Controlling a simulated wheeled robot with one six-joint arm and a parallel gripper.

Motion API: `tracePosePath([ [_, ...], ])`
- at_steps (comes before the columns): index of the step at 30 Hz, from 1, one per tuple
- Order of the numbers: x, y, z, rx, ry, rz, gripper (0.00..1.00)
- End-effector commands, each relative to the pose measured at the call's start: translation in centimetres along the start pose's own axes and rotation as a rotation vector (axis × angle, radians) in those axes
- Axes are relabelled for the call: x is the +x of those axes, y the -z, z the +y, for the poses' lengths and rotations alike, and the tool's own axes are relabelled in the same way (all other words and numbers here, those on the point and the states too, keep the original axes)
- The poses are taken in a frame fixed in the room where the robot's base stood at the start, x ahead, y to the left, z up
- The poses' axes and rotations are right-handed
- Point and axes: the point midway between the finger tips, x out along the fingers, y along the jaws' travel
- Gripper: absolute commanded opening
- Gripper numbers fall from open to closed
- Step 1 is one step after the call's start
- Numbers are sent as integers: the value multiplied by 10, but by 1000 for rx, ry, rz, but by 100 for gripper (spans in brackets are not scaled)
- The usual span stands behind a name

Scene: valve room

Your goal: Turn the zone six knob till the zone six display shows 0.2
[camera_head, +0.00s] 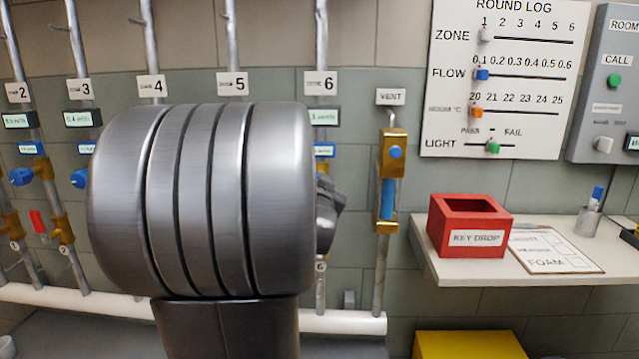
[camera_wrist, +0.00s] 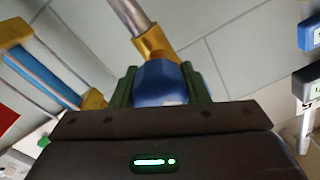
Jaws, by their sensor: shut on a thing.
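My gripper (camera_wrist: 160,88) is shut on a blue knob (camera_wrist: 162,82) in the wrist view, with a green finger on each side of it. The knob sits on a brass valve body (camera_wrist: 156,44) on a grey pipe. In the head view my own arm covers the zone six valve and knob. The zone six display (camera_head: 323,117) shows at the right edge of my arm, partly covered, and its number is too blurred to read. The zone 6 sign (camera_head: 322,83) hangs above it on the pipe.
The vent pipe with its brass and blue valve (camera_head: 389,185) stands close to the right. A shelf (camera_head: 445,270) with a red key drop box (camera_head: 470,226) juts out further right. Other zone pipes stand left. A white pipe (camera_head: 345,322) runs low along the wall.

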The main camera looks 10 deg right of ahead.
Motion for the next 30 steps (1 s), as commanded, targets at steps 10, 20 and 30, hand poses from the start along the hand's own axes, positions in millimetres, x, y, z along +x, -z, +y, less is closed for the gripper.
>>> tracePosePath([
  [10,0,0,0,-1,0,0,63],
  [20,-17,1,-1,-1,2,1,63],
  [30,-84,2,-1,0,2,1,63],
])
